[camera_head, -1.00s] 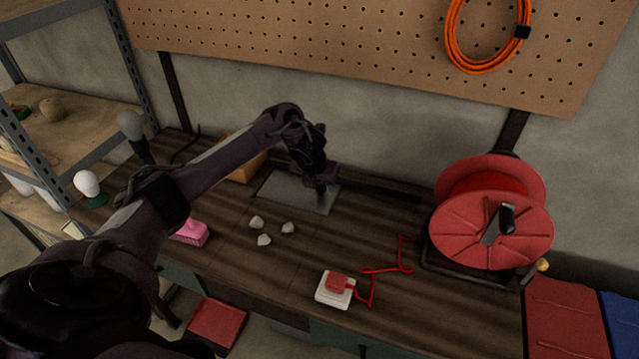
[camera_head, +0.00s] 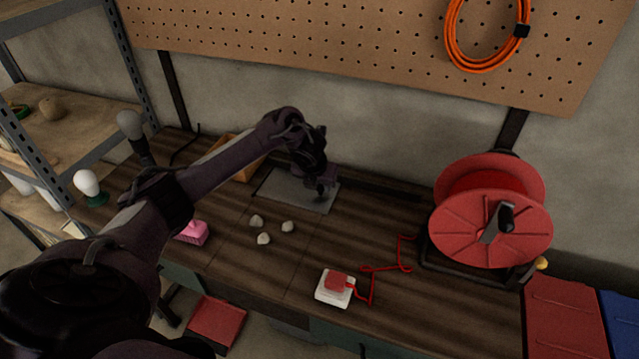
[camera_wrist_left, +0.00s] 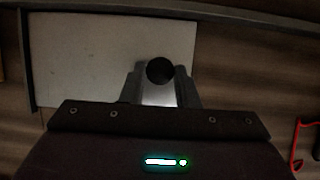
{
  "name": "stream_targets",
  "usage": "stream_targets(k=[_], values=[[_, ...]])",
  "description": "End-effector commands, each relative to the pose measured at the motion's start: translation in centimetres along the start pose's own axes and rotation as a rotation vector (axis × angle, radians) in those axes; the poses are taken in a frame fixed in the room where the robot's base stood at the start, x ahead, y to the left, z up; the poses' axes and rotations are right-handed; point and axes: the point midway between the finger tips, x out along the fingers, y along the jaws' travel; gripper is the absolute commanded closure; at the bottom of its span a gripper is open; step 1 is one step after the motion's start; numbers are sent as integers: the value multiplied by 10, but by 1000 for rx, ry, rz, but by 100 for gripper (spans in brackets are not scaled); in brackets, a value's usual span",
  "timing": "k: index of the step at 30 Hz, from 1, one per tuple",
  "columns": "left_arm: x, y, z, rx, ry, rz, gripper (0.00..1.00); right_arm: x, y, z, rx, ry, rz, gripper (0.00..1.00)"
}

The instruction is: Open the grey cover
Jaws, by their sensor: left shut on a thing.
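The grey cover (camera_head: 290,190) is a flat rectangular plate lying in the wooden tabletop, left of the middle of the head view. It fills the upper left of the left wrist view (camera_wrist_left: 110,60). My left gripper (camera_head: 320,193) is over the cover's right part, and its jaws are shut on a dark round knob (camera_wrist_left: 160,71). The knob stands near the cover's right edge in the wrist view. The cover looks flat, and the arm hides part of its far side. My right gripper is not in view.
Several pale stones (camera_head: 263,228) lie in front of the cover. A white box with a red button (camera_head: 336,286) and red cord sits nearer. A red cable reel (camera_head: 490,225) stands at the right. A pink brush (camera_head: 193,233) and a wooden box (camera_head: 243,172) are on the left.

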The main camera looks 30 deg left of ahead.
Motion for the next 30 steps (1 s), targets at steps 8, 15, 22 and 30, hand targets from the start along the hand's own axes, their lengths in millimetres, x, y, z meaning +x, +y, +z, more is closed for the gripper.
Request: stream_targets(k=[8,15,22,30], values=[[-1,-32,1,3,-1,-4,100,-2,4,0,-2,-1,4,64],[-1,-98,1,4,-1,-6,100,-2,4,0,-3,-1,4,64],[0,-156,0,3,-1,-4,100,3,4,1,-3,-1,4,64],[0,-194,1,0,-1,-3,100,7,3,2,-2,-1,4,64]])
